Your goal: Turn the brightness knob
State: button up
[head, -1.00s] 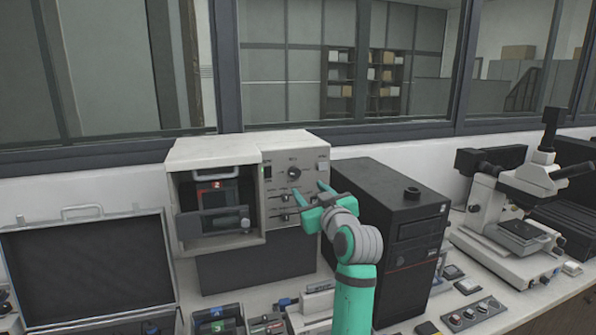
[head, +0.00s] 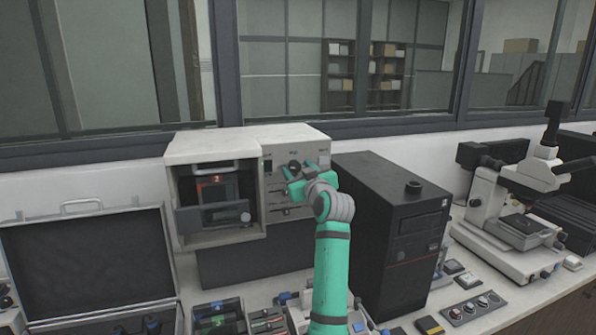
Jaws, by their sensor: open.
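The press (head: 222,144) is a beige box with a control panel on its right side. A dark round knob (head: 294,166) sits high on that panel; I take it for the brightness knob, though its label is too small to read. My gripper (head: 291,179) is green and open, with its fingers at the panel just below and around the knob's lower edge. I cannot tell whether the fingers touch the knob. My gripper and wrist hide much of the panel's lower right, including part of the sliders.
A black computer tower (head: 391,215) stands close to the right of my arm. A microscope (head: 520,195) is farther right. An open black case (head: 90,255) lies at left. Small boxes crowd the bench front below the press. A window frame runs behind.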

jog(key=shift+c, duration=0.3)
jog(key=c, duration=1)
jog(key=shift+m, duration=0.3)
jog(key=m, duration=0.3)
jog(key=shift+w+m, duration=0.1)
jog(key=shift+m, duration=0.3)
jog(key=m, duration=0.3)
jog(key=shift+f+m, duration=0.1)
jog(key=shift+m, duration=0.2)
jog(key=m, duration=0.4)
jog(key=shift+m, duration=1.8)
jog(key=shift+d+f, duration=0.1)
